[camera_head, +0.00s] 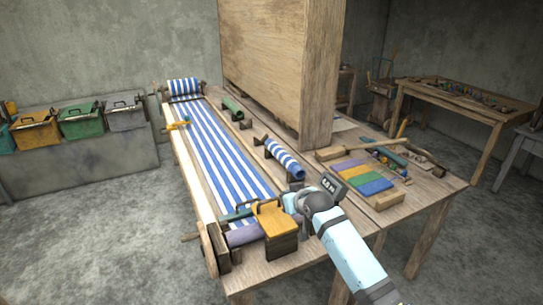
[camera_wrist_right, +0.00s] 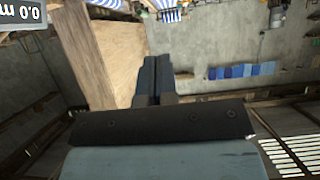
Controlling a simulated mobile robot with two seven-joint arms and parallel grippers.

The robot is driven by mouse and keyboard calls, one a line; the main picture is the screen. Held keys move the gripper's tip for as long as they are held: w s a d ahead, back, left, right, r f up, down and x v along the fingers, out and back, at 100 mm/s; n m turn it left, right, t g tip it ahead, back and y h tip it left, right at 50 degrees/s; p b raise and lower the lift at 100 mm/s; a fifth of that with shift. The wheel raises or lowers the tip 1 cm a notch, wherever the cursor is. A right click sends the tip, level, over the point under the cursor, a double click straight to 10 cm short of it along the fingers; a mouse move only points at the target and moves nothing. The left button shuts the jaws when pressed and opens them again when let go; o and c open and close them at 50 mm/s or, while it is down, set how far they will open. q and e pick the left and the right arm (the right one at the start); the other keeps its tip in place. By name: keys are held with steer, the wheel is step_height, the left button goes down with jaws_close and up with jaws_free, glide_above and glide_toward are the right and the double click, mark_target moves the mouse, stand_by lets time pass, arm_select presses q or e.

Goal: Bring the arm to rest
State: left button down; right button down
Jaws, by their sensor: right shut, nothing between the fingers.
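My right arm (camera_head: 348,262), pale blue with dark joints, comes in from the lower right of the head view. Its wrist (camera_head: 315,200) is over the near end of the loom table, beside an orange-topped box (camera_head: 272,220). I cannot make out its fingers clearly there. In the right wrist view my right gripper (camera_wrist_right: 156,62) shows dark blue-grey fingers pressed together, with nothing between them. The blue-and-white striped cloth (camera_head: 222,145) runs along the loom, left of the wrist. My left gripper is in neither view.
A small display reading 0.0 m (camera_head: 331,184) stands close behind the wrist. A striped roll (camera_head: 284,158), coloured cloth swatches (camera_head: 362,177) and tools lie on the table (camera_head: 432,192). A tall wooden panel (camera_head: 275,60) rises at the back. Coloured bins (camera_head: 82,122) stand far left.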

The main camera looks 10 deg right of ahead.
steer(key=s+d+f, duration=0.3)
steer(key=s+f, duration=1.3)
steer(key=s, duration=0.4)
steer(key=s+d+f, duration=0.2)
steer(key=s, duration=1)
steer(key=s+d+f+m+h+p, duration=0.1)
steer(key=s+d, duration=0.1)
steer(key=s, duration=1)
steer(key=shift+s+f+g, duration=0.2)
steer(key=shift+f+g, duration=0.1)
steer(key=shift+f, duration=0.1)
